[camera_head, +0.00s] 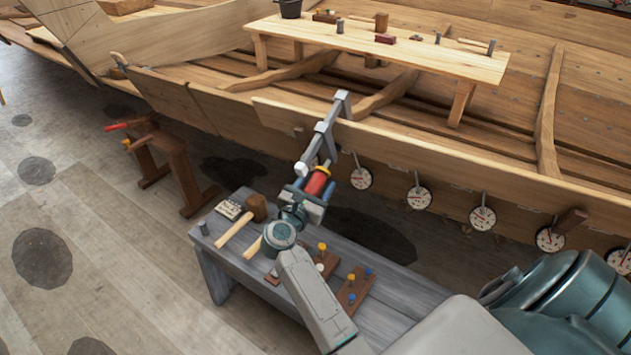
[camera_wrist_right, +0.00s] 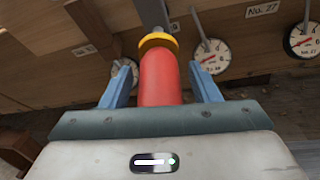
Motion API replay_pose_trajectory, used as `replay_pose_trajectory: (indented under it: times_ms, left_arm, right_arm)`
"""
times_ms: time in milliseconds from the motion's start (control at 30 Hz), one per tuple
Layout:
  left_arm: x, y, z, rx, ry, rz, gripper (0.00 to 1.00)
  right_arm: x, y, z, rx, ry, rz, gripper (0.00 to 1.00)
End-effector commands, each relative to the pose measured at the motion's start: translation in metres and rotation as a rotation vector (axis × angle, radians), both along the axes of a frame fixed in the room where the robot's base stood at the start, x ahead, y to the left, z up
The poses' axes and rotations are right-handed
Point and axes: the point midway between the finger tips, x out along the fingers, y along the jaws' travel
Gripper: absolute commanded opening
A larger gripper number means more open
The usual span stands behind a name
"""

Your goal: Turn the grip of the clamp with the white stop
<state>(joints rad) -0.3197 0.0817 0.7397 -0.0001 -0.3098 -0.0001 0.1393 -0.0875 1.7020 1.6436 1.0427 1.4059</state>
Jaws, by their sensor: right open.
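A grey clamp (camera_head: 322,128) hangs over the top edge of the hull plank, with a white stop (camera_head: 300,168) at the lower end of its bar. Its red grip (camera_head: 317,184) with a yellow collar points down toward me. The red grip (camera_wrist_right: 163,80) and yellow collar (camera_wrist_right: 158,42) also show in the right wrist view. My right gripper (camera_head: 307,192) is open, with its blue fingers (camera_wrist_right: 162,85) on either side of the grip; a gap shows on each side near the fingertips. The grip's near end is hidden by the gripper body. My left gripper is not in view.
Several round dials (camera_head: 419,197) hang along the hull below the plank. A grey bench (camera_head: 375,310) with mallets (camera_head: 235,228) and pegged wooden blocks (camera_head: 355,288) lies below my right arm. A trestle (camera_head: 170,155) stands left. A tool table (camera_head: 400,58) stands inside the hull.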

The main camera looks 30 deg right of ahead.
Motion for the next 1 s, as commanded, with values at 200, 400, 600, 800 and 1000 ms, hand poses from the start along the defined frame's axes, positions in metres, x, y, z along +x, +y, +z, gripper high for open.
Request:
replay_pose_trajectory:
  times_ms: [200, 400, 600, 800, 1000]
  left_arm:
    - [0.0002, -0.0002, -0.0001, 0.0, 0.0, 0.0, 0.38]
    - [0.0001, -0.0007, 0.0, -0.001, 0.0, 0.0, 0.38]
    - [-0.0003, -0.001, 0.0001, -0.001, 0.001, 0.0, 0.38]
    - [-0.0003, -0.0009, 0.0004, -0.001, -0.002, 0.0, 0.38]
    - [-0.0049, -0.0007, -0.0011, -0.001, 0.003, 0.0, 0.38]
  right_arm:
    - [0.0, 0.0, -0.0001, 0.0, 0.0, 0.0, 0.4]
    - [0.0, 0.0001, -0.0001, 0.0, 0.0, 0.0, 0.11]
    - [0.0, 0.0001, 0.0001, -0.007, 0.013, -0.006, 0.11]
    - [-0.0001, 0.0, 0.0005, -0.042, 0.078, -0.033, 0.11]
    - [-0.0005, -0.0002, 0.0003, -0.107, 0.202, -0.084, 0.11]
